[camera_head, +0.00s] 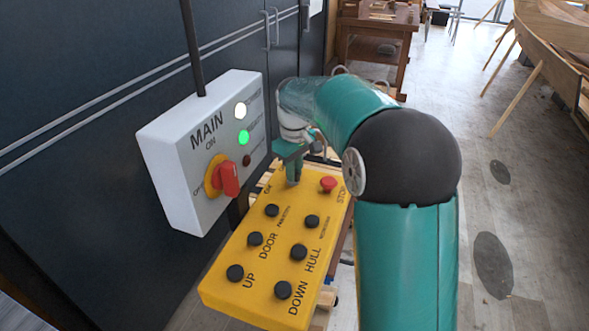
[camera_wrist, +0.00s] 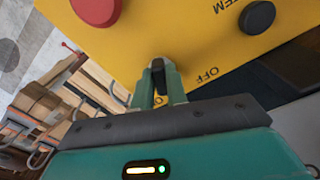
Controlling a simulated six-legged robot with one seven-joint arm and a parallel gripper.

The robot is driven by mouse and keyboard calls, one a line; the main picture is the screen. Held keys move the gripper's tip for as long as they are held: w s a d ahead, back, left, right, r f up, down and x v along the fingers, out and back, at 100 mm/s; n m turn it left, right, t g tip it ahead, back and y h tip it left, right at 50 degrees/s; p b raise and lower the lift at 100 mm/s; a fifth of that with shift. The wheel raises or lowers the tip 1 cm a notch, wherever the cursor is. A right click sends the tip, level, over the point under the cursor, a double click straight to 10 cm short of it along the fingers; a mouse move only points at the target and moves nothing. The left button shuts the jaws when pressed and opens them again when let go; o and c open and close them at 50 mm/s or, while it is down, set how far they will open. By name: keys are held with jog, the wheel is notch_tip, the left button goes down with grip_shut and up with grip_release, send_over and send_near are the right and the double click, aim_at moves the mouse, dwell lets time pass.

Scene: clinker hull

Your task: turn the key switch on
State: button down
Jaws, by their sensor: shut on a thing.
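The yellow control box (camera_head: 262,235) stands in the middle of the head view, with several black buttons and a red stop button (camera_head: 328,184). My gripper (camera_head: 293,180) is at the far left corner of its top face, beside the printed "ON". In the wrist view my gripper (camera_wrist: 158,80) is shut on the small black key switch (camera_wrist: 158,67), which stands up from the yellow face. "OFF" is printed to the right of it there. The fingers hide most of the key switch, and its exact angle is hard to tell. In the head view it is hidden behind my fingers.
A white box marked MAIN (camera_head: 205,150), with a red rotary switch (camera_head: 226,179) and a lit green lamp (camera_head: 243,137), is close on the left. A wooden workbench (camera_head: 375,45) and a wooden hull (camera_head: 560,40) stand further back. The floor at right is open.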

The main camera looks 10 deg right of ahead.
jog(key=shift+f+m, duration=0.1)
jog(key=shift+m, duration=0.6)
jog(key=c, duration=1.4)
grip_release()
notch_tip(320, 180, up, 14)
